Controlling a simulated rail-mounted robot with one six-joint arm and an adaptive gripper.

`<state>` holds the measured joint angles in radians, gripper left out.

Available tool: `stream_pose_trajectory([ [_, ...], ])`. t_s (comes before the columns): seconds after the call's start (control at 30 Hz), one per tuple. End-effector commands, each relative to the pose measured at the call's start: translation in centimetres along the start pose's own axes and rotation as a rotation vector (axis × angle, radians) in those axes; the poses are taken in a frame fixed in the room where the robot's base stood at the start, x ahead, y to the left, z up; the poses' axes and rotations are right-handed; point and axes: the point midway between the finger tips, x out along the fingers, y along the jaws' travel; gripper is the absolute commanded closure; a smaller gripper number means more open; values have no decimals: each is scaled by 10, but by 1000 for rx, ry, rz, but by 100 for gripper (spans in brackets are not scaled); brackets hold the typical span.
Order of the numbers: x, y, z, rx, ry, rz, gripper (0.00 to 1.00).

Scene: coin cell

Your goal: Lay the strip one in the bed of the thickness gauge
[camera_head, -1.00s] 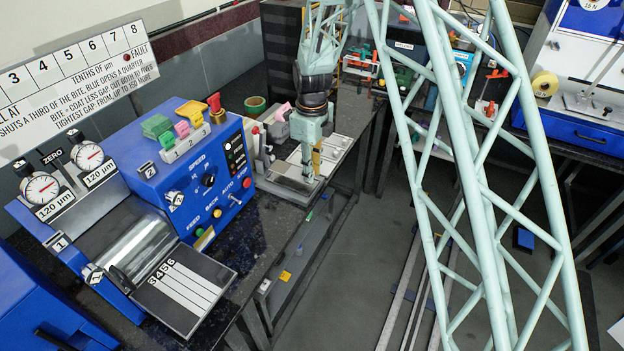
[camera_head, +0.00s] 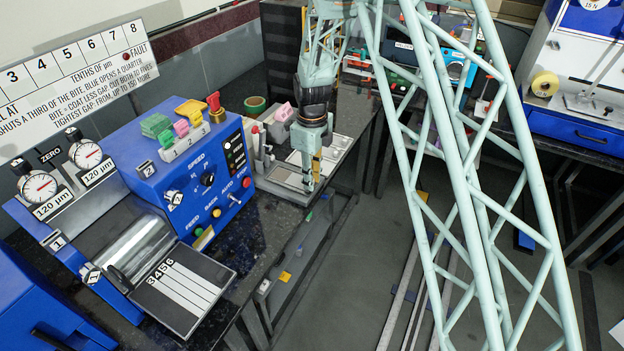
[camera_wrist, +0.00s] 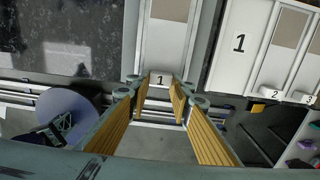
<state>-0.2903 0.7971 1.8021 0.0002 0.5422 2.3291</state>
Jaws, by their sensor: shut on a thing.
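My gripper (camera_wrist: 160,85) is shut on strip one (camera_wrist: 166,48) by its white tab marked 1, between the yellow finger pads. The strip is pale with a grey-brown patch, and it extends away from the fingers, its far end cut off by the top of the wrist view. In the head view my gripper (camera_head: 309,180) points down over the bench, by a pale tray; the strip is too small to make out there. A grey instrument with a pink part (camera_head: 284,112) stands just behind and left of my gripper; I cannot tell for sure whether it is the thickness gauge.
In the wrist view a white tray (camera_wrist: 228,70) lies to the right, its place marked 1 bare, with strips two (camera_wrist: 284,50) and three beside it. Dark benchtop (camera_wrist: 60,40) is clear at left. A blue coating machine (camera_head: 180,170) stands left of my arm.

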Motion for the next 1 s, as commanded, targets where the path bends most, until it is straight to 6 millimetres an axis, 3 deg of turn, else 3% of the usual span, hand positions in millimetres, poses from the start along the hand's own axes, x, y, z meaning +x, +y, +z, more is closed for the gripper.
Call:
stream_pose_trajectory([
  [0.17,0,0,0,0,0,0,67],
  [0.67,-4,0,0,0,0,0,66],
  [1.0,-39,-1,1,0,-2,-2,66],
])
